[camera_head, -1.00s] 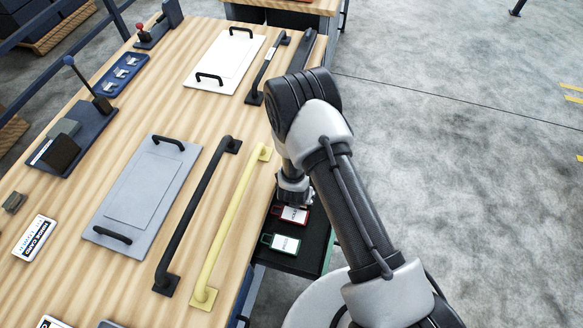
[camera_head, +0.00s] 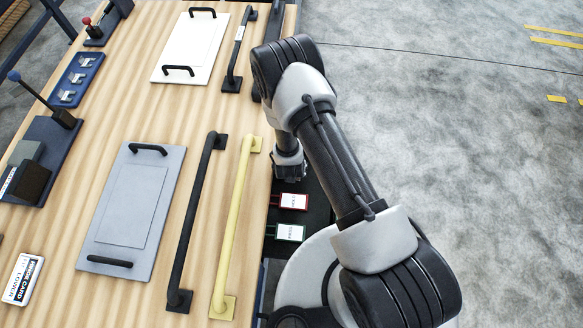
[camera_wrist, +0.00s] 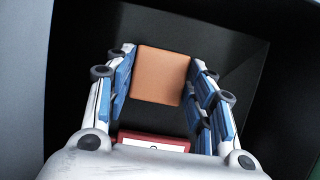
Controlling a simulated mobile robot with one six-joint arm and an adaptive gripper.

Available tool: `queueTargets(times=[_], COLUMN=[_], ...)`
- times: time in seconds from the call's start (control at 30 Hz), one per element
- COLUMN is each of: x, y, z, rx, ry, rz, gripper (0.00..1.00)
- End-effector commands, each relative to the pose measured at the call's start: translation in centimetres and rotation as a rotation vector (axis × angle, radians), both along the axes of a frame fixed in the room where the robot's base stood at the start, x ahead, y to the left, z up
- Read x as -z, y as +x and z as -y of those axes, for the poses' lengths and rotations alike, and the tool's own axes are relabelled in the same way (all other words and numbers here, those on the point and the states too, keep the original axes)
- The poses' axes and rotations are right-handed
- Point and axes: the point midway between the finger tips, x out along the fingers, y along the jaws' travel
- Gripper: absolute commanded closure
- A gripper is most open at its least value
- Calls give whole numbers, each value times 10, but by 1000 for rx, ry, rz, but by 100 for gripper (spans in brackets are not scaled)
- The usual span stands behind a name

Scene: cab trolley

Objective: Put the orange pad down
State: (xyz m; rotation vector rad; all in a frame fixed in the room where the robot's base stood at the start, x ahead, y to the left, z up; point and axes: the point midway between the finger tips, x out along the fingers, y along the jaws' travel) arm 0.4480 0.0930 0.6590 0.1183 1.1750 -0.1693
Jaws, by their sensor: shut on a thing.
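The orange pad (camera_wrist: 162,75) is between the two blue-lined fingers of my gripper (camera_wrist: 161,88) in the wrist view, and my gripper is shut on it. A dark tray floor lies behind the pad; I cannot tell whether the pad touches it. In the head view my gripper (camera_head: 289,172) points down over the dark tray (camera_head: 317,212) at the table's right side. The arm hides the fingertips and the pad there.
A red-framed card (camera_head: 293,201) and a green-framed card (camera_head: 290,233) lie in the tray's near part. The red one shows below the pad in the wrist view (camera_wrist: 152,143). A yellow handle bar (camera_head: 236,225) and a black bar (camera_head: 197,220) lie on the wooden table beside it.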

Motion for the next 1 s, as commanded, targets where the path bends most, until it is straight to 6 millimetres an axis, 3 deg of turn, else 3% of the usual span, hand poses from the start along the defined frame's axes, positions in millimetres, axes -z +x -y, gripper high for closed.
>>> queueTargets(times=[0.1, 0.13, 0.4, 0.77, 0.87, 1.0], x=[4, 3, 3, 1, -7, -33], y=[0, 0, 0, 0, -1, -11], z=[0, 0, 0, 0, -1, -3], rx=[0, 0, 0, 0, -1, -1], ry=[0, 0, 0, 0, 1, 0], rz=[0, 0, 0, 0, 0, 1], gripper=[70, 48, 30, 30, 30, 30])
